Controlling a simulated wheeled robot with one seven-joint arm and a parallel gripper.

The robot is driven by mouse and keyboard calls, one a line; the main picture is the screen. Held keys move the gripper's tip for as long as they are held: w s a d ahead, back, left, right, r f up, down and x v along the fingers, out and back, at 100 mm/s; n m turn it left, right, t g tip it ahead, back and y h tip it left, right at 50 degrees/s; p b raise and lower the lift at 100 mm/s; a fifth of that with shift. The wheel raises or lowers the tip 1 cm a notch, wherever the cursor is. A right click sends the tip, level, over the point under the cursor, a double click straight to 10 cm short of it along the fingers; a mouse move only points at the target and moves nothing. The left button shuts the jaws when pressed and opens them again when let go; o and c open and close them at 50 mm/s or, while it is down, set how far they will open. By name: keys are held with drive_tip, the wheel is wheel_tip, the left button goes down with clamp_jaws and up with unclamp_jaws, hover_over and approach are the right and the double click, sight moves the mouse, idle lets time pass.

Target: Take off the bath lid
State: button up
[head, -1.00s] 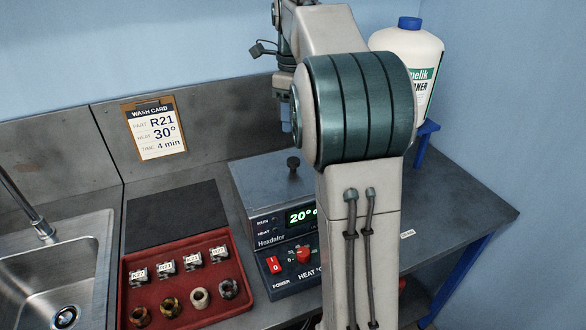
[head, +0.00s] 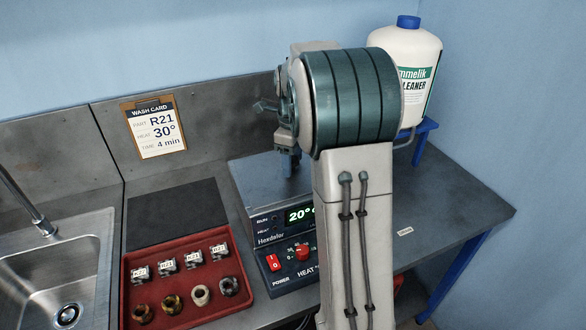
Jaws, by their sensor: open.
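The bath (head: 262,228) stands on the bench, with a dark front panel and a lit display showing 20°. Its flat grey lid (head: 256,180) lies on top. The lid's black knob is hidden behind my gripper and arm. My gripper (head: 290,167) points down over the lid, low, where the knob stands. It is open. Only one blue finger part shows clearly, so I cannot tell whether the fingers are around the knob or just above it.
A red tray (head: 186,247) with several tagged parts and rings sits left of the bath. A steel sink (head: 85,265) is at far left. A dark mat (head: 178,212) lies bare behind the tray. A cleaner bottle (head: 408,75) stands on a blue stand (head: 424,131) at back right.

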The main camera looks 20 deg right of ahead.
sight(296, 160)
drive_tip(key=shift+f, duration=0.15)
clamp_jaws()
drive_tip(key=shift+w+r, duration=0.1)
drive_tip(key=shift+r, duration=0.45)
drive_tip(key=r, duration=0.1)
drive_tip(key=r+b, duration=0.1)
drive_tip(key=s+r, duration=0.1)
drive_tip(key=shift+d+r, duration=0.3)
drive_tip(key=s+d+r+p, duration=0.1)
drive_tip(key=s+d+r, duration=0.4)
drive_tip(key=s+r, duration=0.4)
drive_tip(key=shift+d+r, duration=0.2)
drive_tip(key=shift+r, duration=0.25)
